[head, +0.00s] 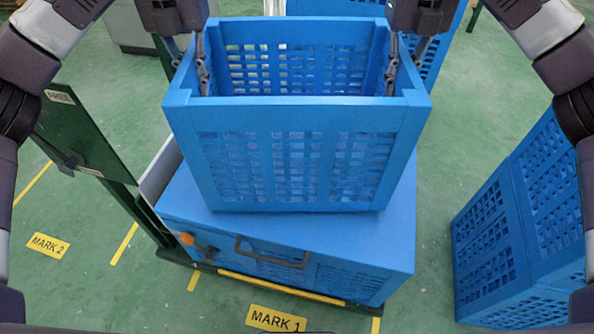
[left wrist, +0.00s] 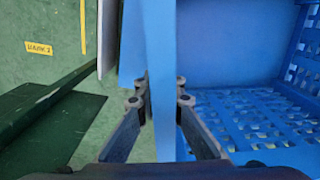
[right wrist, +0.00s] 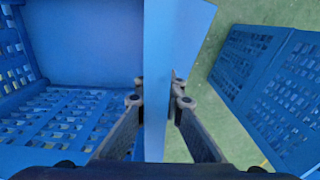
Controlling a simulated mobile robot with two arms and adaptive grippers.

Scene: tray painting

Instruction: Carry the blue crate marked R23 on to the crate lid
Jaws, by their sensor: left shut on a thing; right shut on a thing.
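A blue crate (head: 300,155) with slotted walls, open at the top and empty, is upright over the blue crate lid (head: 398,225). I cannot tell whether its bottom touches the lid or hangs just above it. No R23 mark shows. My left gripper (head: 201,66) is shut on the crate's left wall, with the wall between its fingers in the left wrist view (left wrist: 162,98). My right gripper (head: 393,66) is shut on the right wall, likewise in the right wrist view (right wrist: 160,95). The lid tops a lower blue box with a dark handle (head: 271,252).
Blue slotted crates (head: 515,225) stand on the green floor at the right. A dark green post and frame (head: 85,140) stands at the left. Yellow labels read MARK 1 (head: 275,318) and MARK 2 (head: 48,245). More blue crates (head: 432,50) are behind.

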